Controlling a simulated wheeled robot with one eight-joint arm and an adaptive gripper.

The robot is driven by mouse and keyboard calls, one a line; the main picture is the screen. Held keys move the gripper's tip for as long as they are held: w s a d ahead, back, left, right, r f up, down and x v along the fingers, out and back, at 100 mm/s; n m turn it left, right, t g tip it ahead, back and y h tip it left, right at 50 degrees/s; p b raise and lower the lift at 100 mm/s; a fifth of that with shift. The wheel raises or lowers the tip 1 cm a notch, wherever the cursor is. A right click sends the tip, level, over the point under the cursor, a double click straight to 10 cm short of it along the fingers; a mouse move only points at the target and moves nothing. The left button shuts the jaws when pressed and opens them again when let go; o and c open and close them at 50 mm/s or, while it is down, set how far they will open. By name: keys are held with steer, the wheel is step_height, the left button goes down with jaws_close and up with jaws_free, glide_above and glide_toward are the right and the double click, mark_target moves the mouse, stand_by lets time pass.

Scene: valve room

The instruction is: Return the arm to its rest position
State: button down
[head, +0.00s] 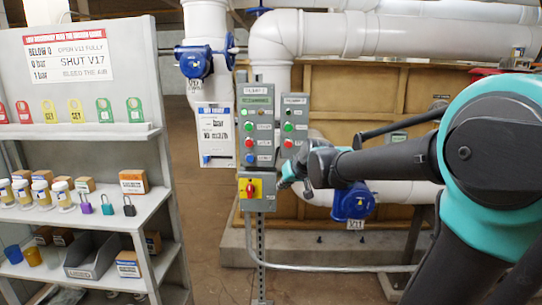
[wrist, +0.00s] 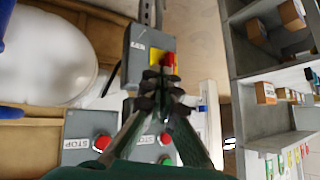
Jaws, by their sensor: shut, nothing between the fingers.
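My arm reaches in from the right side of the head view, its teal and dark grey links stretched toward the control post. My gripper (head: 287,180) is at the left end of the arm, just right of the grey box with the yellow plate and red rotary switch (head: 250,189). In the wrist view my gripper (wrist: 163,84) is shut, its dark fingertips together with nothing held. The fingertips partly cover the red and yellow switch (wrist: 166,62) there. I cannot tell whether they touch it.
Push-button boxes (head: 257,125) stand above the switch on the post. White pipes (head: 300,35) and a blue valve (head: 353,203) lie behind. A grey shelf (head: 140,205) with tags, padlocks and small boxes stands at the left. Brown floor (head: 200,200) is clear between shelf and post.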

steer(key=s+d+f+m+g+h, duration=0.1)
steer(key=s+d+f+h, duration=0.1)
steer(key=s+d+f, duration=0.6)
steer(key=s+d+f+m+g+h, duration=0.2)
steer(key=s+d+f, duration=0.6)
steer(key=s+f, duration=0.5)
steer(key=s, duration=0.4)
steer(key=shift+s+g, duration=0.15)
steer(key=shift+g, duration=0.15)
